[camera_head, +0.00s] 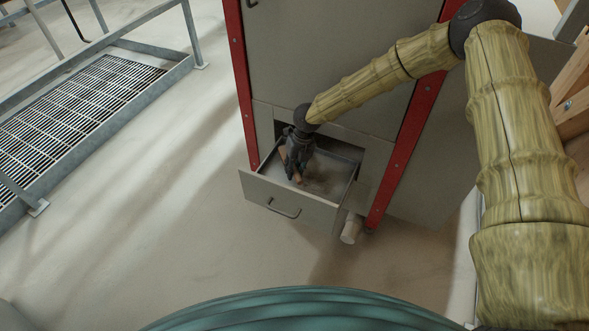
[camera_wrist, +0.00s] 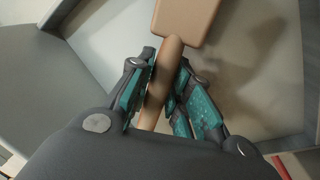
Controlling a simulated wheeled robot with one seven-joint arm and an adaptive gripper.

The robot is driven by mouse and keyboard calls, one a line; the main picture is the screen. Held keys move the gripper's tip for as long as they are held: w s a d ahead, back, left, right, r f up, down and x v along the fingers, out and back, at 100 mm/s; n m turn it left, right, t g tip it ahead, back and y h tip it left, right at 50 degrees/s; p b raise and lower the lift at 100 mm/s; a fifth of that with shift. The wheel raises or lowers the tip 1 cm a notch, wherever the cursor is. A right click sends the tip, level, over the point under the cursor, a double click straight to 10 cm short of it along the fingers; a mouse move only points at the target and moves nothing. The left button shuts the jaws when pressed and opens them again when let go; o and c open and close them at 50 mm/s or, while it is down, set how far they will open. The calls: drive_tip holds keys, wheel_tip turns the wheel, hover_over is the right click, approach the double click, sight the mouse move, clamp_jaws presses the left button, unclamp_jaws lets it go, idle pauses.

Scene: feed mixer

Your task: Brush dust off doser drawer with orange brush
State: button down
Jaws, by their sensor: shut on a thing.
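The doser drawer (camera_head: 290,200) is pulled out of the front of the grey cabinet in the head view; its wall also shows in the wrist view (camera_wrist: 95,40). A darker, dusty-looking patch (camera_wrist: 250,75) lies on the drawer floor. My gripper (camera_head: 295,170) is down inside the drawer. In the wrist view my gripper (camera_wrist: 165,88) is shut on the handle of an orange-tan brush (camera_wrist: 187,18), with its broad head beyond the fingers. The brush's bristles are hidden. I cannot tell whether the brush touches the drawer floor.
The grey cabinet (camera_head: 325,60) with red corner posts (camera_head: 408,120) rises behind the drawer. A pale pipe end (camera_head: 350,229) is at the drawer's right. A metal grating with rails (camera_head: 80,95) stands at the left. The floor in front of the drawer is clear.

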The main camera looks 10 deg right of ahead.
sight(318, 189)
drive_tip(key=shift+f, duration=0.5)
drive_tip(key=shift+d, duration=0.1)
drive_tip(key=shift+s+d+r+p, duration=0.1)
drive_tip(key=shift+s+d+p, duration=0.5)
drive_tip(key=shift+d, duration=0.2)
drive_tip(key=shift+s+d+r+p, duration=0.1)
drive_tip(key=shift+s+d+p, duration=0.4)
drive_tip(key=shift+d+p, duration=0.25)
drive_tip(key=shift+s+d+f, duration=0.1)
drive_tip(key=shift+s+d, duration=0.2)
drive_tip(key=shift+d, duration=0.1)
drive_tip(key=shift+d, duration=0.1)
drive_tip(key=shift+s+d+p, duration=0.6)
drive_tip(key=shift+d, duration=0.3)
drive_tip(key=shift+s+d+p, duration=0.55)
drive_tip(key=shift+s+d, duration=0.05)
drive_tip(key=shift+d, duration=0.3)
drive_tip(key=shift+s+d+f, duration=0.15)
drive_tip(key=shift+d, duration=0.05)
